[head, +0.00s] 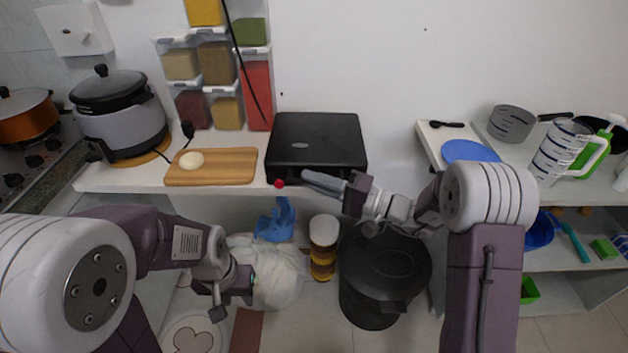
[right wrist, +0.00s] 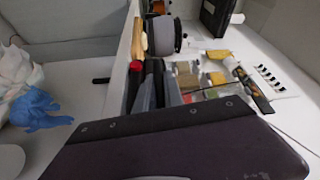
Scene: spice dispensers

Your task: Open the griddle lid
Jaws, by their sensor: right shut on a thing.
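The black griddle (head: 317,138) stands on the white counter against the wall, with its lid down flat. A small red knob (head: 279,183) shows at its front left and also in the right wrist view (right wrist: 136,66). My right gripper (head: 322,184) lies along the griddle's front edge, its grey fingers pointing left. It is shut on the front of the griddle lid; the fingers hide the exact contact. My left gripper (head: 232,292) hangs low in front of the counter, away from the griddle; its jaw gap is unclear.
Left of the griddle are a wooden board (head: 225,167) with a pale round item and a grey cooker (head: 120,122). Spice dispensers (head: 215,63) hang behind them. A black bin (head: 378,270) stands on the floor. The wall above the griddle is clear.

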